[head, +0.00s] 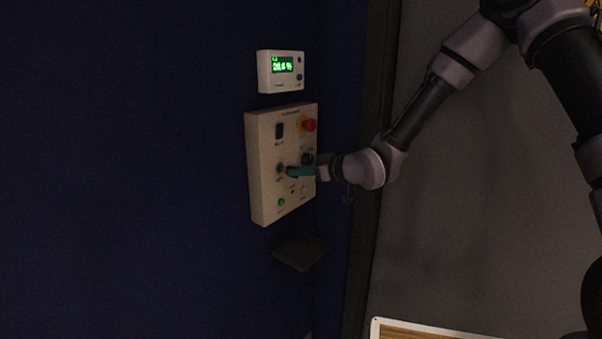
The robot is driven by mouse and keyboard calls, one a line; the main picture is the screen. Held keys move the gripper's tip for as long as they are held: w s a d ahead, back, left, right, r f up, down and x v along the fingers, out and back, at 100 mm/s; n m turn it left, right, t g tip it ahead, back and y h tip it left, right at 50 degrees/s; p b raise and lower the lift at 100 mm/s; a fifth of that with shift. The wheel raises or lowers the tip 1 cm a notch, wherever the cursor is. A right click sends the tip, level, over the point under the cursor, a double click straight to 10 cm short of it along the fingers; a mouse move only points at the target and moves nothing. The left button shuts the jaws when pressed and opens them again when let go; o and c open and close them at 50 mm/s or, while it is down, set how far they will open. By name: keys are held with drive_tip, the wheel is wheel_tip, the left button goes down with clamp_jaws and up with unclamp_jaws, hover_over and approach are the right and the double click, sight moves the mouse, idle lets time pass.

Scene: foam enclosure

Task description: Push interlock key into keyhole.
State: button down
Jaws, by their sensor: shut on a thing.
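A cream control panel (259,183) is mounted on the dark blue wall. My gripper (313,172) is in front of the panel's right side, shut on the teal interlock key (300,171). The key points left, level, its tip beside a round metal keyhole fitting (281,169) on the panel face. The view is too small and dark to tell whether the tip is in the keyhole, touching it or just short of it. The jaws' fingertips show only faintly.
The panel also bears a red emergency button (309,125), a black switch (279,130) and a green button (281,202). A white display unit (266,73) with green digits hangs above. A dark shelf (300,251) juts out below the panel.

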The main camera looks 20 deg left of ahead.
drive_tip(key=shift+w+a, duration=0.25)
drive_tip(key=shift+a, duration=0.35)
drive_tip(key=shift+w+a, duration=0.25)
drive_tip(key=shift+a, duration=0.35)
drive_tip(key=c, duration=0.9)
unclamp_jaws()
drive_tip(key=shift+o, duration=0.2)
drive_tip(key=v, duration=1.1)
drive_tip(key=shift+a, duration=0.1)
